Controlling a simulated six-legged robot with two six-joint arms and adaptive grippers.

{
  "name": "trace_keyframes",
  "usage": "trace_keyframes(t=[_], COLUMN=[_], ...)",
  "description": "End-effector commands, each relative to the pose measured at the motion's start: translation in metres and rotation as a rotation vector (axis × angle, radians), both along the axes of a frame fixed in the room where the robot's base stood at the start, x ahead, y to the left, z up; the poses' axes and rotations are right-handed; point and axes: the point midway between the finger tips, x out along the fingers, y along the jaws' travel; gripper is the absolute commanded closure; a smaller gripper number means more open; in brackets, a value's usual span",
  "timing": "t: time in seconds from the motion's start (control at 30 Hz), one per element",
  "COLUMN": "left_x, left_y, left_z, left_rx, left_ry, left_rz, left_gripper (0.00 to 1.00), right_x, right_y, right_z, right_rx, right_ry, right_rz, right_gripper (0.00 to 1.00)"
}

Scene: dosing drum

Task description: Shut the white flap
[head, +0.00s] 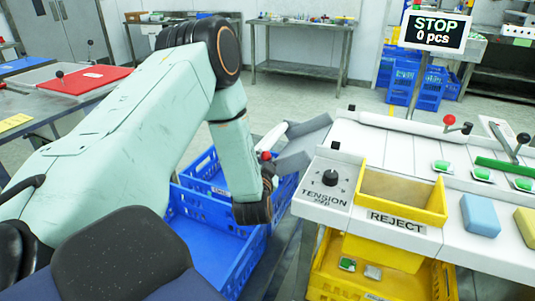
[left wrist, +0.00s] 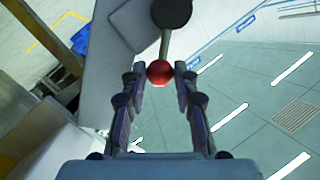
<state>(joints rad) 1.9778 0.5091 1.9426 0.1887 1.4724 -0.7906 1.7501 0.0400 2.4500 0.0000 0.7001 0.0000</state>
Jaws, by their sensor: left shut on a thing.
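A white flap-like piece (head: 272,137) stands tilted beside the grey chute (head: 306,146) at the left end of the white machine. A red ball knob (head: 266,155) shows just below it. In the left wrist view the red ball (left wrist: 160,72) sits on a metal rod coming from a dark round hub (left wrist: 171,12). My left gripper (head: 267,168) is at the knob, its two fingertips (left wrist: 160,76) closed on either side of the ball. My arm and wrist partly hide the flap's lower part in the head view. My right gripper is not in view.
Blue crates (head: 178,232) stand below the chute. A sign (head: 436,30) reads STOP 0 pcs. A yellow crate (head: 325,285) sits under the reject bin.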

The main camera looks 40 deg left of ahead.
Motion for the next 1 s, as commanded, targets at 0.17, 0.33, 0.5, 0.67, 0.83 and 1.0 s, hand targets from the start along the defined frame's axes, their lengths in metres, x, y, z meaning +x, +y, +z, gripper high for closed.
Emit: trace_keyframes(t=[0.17, 0.33, 0.5, 0.67, 0.83, 1.0], left_x=[-0.004, -0.007, -0.01, -0.012, -0.014, -0.015], left_y=[0.011, 0.02, 0.029, 0.037, 0.043, 0.047], left_z=[0.014, 0.02, 0.023, 0.025, 0.025, 0.025], left_rx=[-0.162, -0.315, -0.459, -0.575, -0.672, -0.735], left_ry=[-0.05, -0.1, -0.146, -0.184, -0.213, -0.233], left_rz=[0.006, 0.007, 0.006, 0.004, 0.003, 0.002], left_gripper=[1.0, 1.0, 1.0, 1.0, 1.0, 1.0], right_x=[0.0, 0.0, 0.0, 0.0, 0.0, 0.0], right_y=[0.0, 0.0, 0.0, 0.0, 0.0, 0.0], right_z=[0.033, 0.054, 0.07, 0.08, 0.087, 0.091], right_rx=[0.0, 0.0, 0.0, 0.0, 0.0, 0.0], right_ry=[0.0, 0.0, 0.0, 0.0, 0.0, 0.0], right_rz=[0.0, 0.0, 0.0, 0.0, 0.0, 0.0], right_gripper=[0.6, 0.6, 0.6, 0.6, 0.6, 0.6])
